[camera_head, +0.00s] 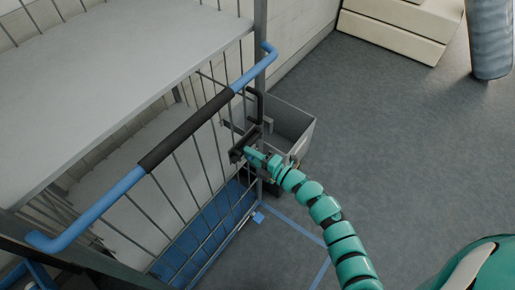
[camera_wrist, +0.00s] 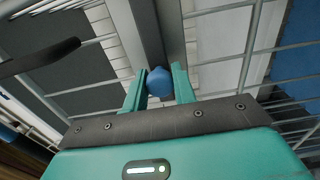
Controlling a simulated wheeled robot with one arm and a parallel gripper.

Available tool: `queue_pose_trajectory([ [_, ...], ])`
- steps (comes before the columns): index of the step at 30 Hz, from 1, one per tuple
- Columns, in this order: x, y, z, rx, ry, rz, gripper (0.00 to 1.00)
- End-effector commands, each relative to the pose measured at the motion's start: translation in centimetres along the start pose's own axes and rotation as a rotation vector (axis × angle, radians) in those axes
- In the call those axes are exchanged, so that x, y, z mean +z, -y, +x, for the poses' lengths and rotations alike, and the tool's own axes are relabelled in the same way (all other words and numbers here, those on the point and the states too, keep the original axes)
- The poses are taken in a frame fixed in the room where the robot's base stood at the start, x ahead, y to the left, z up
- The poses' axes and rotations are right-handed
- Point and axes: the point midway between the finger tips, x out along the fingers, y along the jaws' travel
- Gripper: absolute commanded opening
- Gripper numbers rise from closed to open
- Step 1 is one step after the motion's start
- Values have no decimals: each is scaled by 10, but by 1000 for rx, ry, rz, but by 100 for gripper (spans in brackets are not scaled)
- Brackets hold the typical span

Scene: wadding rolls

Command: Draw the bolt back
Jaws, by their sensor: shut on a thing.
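My gripper (camera_head: 250,152) is at the cage trolley's right end post, against a dark bolt fitting (camera_head: 236,154). In the wrist view my gripper's teal fingers (camera_wrist: 160,88) are closed on either side of the bolt's round blue knob (camera_wrist: 159,82). A grey metal upright runs just behind the knob. The rest of the bolt is mostly hidden by the fingers, and I cannot tell how far it is drawn.
The trolley has a blue push rail with a black grip (camera_head: 187,131), a grey shelf (camera_head: 110,65) and wire bars. A grey bin (camera_head: 302,122) stands close behind my gripper. Blue tape (camera_head: 285,227) marks the floor. Open floor lies to the right, with pale blocks (camera_head: 390,35) farther back.

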Motion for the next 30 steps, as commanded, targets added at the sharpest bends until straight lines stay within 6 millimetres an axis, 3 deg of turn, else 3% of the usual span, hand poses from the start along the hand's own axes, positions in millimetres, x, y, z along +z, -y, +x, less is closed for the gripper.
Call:
queue_pose_trajectory([
  [3, -9, 0, 0, -2, -1, 1, 0],
  [11, -10, 1, 0, -1, -4, 1, 0],
  [12, -10, 1, 0, -1, -4, 1, 34],
  [14, -10, 1, 0, -1, -3, 1, 46],
  [30, -7, 1, -9, -2, 1, -2, 47],
])
